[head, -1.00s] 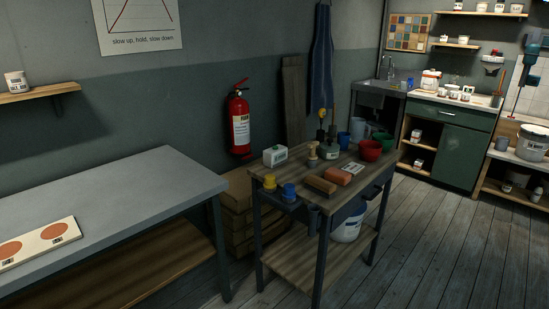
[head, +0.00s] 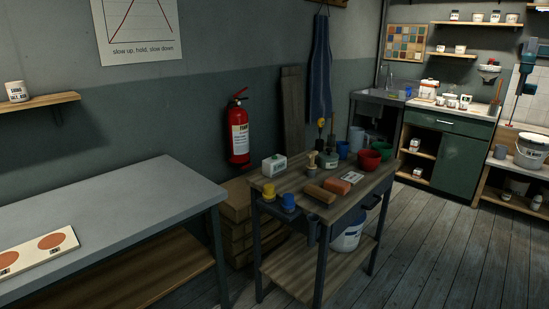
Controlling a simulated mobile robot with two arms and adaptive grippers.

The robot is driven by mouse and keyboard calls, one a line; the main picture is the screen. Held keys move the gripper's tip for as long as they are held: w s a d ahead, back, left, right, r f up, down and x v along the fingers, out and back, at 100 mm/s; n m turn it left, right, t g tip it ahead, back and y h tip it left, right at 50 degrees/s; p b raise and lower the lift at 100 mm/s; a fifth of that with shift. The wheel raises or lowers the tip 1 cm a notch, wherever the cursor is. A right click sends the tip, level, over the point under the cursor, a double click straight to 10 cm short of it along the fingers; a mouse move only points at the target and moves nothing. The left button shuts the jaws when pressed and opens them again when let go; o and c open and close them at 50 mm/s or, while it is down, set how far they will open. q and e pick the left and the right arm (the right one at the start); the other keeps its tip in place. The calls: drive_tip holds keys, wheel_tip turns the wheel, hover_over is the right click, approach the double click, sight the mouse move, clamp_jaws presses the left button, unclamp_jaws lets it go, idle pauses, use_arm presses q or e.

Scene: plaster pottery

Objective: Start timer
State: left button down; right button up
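A small white box with a dark marking (head: 274,164) stands at the far left corner of the wooden-topped work cart (head: 350,196). It may be the timer, but its face is too small to read. No other thing in view can be told as a timer. Neither of my grippers is in view.
The cart also holds yellow (head: 268,191) and blue (head: 288,203) containers, a brown block (head: 319,194), a red bowl (head: 369,160) and tools. A grey bench (head: 120,206) with a test board (head: 38,253) is at left. Floor (head: 440,245) right of the cart is clear.

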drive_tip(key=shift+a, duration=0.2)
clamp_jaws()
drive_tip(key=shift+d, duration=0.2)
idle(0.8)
